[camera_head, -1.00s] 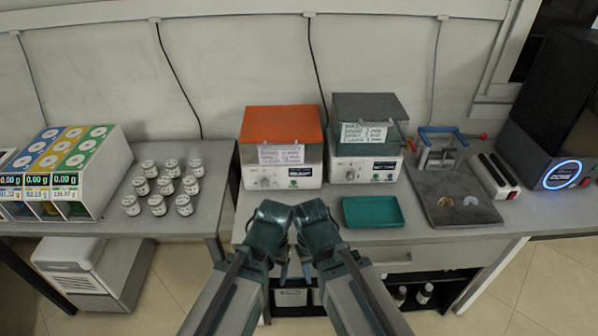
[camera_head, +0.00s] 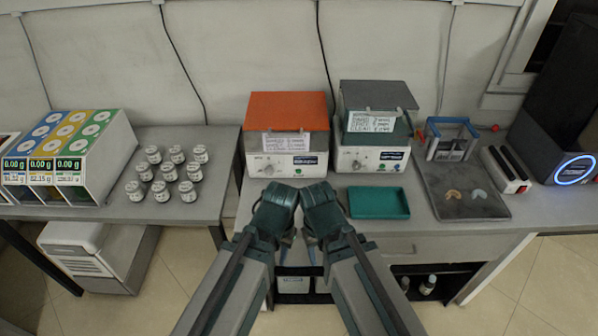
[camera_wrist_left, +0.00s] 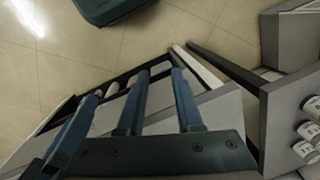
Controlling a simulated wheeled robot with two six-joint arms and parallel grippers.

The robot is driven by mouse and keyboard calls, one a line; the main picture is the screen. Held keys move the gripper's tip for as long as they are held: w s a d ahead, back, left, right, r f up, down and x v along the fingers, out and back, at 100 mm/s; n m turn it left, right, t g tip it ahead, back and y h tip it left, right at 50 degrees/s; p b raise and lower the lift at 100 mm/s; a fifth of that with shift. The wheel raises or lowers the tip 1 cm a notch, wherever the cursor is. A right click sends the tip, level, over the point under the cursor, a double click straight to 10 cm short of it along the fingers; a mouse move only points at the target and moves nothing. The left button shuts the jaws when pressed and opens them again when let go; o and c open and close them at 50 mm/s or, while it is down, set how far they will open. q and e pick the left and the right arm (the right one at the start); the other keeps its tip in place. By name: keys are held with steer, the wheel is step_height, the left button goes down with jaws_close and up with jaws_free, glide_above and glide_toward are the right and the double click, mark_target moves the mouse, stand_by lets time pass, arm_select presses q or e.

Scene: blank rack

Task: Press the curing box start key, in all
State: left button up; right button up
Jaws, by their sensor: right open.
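No label reading "curing box" is legible. A black machine with a glowing blue ring (camera_head: 575,170) stands at the bench's right end, cut off by the frame. An orange-lidded box (camera_head: 288,112) and a grey-lidded box (camera_head: 378,95) stand side by side, each with a white front panel holding a knob and small controls. My left gripper (camera_head: 283,257) and right gripper (camera_head: 314,257) hang close together in front of the bench, low and pointing down, touching none of these boxes. Both look empty. In the left wrist view, separated blue fingers (camera_wrist_left: 158,76) show above the floor.
A teal tray (camera_head: 378,203) lies in front of the grey-lidded box. A dark mat (camera_head: 465,205) holds two small curved pieces. A clamp frame (camera_head: 452,140) and a power strip (camera_head: 505,170) are near it. Several jars (camera_head: 166,173) and a coloured dispenser (camera_head: 100,165) stand on the left table.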

arm_select(q)
jaws_close()
stand_by(0.7)
stand_by(0.6)
